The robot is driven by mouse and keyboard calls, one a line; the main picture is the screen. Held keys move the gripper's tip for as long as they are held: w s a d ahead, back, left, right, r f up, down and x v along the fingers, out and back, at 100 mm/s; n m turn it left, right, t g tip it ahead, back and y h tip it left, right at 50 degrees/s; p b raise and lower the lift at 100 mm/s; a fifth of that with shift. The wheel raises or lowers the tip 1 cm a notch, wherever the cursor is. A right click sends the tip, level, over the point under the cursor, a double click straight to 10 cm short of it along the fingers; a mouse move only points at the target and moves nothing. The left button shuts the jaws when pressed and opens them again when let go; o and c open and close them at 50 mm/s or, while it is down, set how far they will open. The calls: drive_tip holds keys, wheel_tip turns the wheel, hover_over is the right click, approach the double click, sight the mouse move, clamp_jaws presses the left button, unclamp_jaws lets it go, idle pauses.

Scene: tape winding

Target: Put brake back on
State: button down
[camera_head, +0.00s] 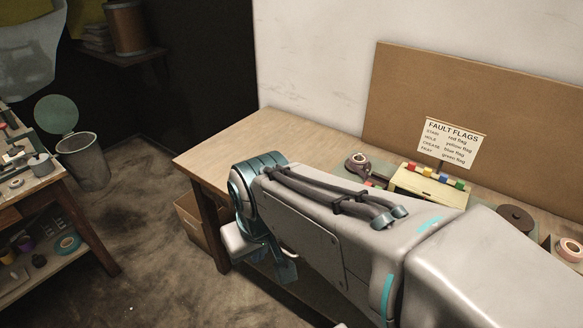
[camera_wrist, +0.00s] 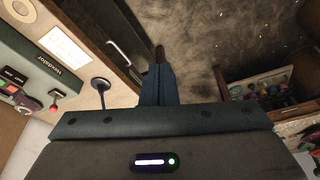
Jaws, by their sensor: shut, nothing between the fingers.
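My gripper (camera_wrist: 158,68) shows in the wrist view with its dark blue fingers together and nothing between them. A green-grey machine panel (camera_wrist: 40,75) with a screen lies left of it in that view. On the panel is a small red-knobbed control (camera_wrist: 55,94). A dark round knob on a blue stem (camera_wrist: 101,84) stands closer to my gripper, apart from the fingers. I cannot tell which of these, if any, is the brake. In the head view my arm covers part of the bench, and I cannot make out the fingers clearly.
In the head view a wooden bench (camera_head: 228,147) holds a yellow box of coloured flags (camera_head: 428,186), a tape roll (camera_head: 357,163) and a dark round piece (camera_head: 515,218). A sign (camera_head: 452,142) stands behind. A bin (camera_head: 83,160) and another bench stand left, with open floor between.

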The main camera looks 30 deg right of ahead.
drive_tip(key=w+d+f+n+g+h+p, duration=0.1)
drive_tip(key=w+d+f+n+g+h, duration=0.15)
drive_tip(key=d+n+h, duration=0.35)
drive_tip(key=w+d+f+n+g+h, duration=0.1)
drive_tip(key=w+d+n+h, duration=0.2)
drive_tip(key=d, duration=0.5)
drive_tip(key=w+d+f+n+t+h, duration=0.1)
drive_tip(key=w+d+n+t, duration=0.1)
drive_tip(key=w+n, duration=0.3)
drive_tip(key=w+d+f+n+t+h+p, duration=0.1)
drive_tip(key=w+d+f+n+t+h, duration=0.1)
drive_tip(key=w+n, duration=0.4)
drive_tip(key=shift+w+d+f, duration=0.3)
drive_tip(key=shift+w+d, duration=0.3)
drive_tip(key=shift+d, duration=0.1)
drive_tip(key=shift+h, duration=0.3)
drive_tip(key=p+x, duration=0.1)
drive_tip(key=x, duration=0.9)
drive_tip(key=shift+a+r+p, duration=0.1)
drive_tip(key=shift+p, duration=0.3)
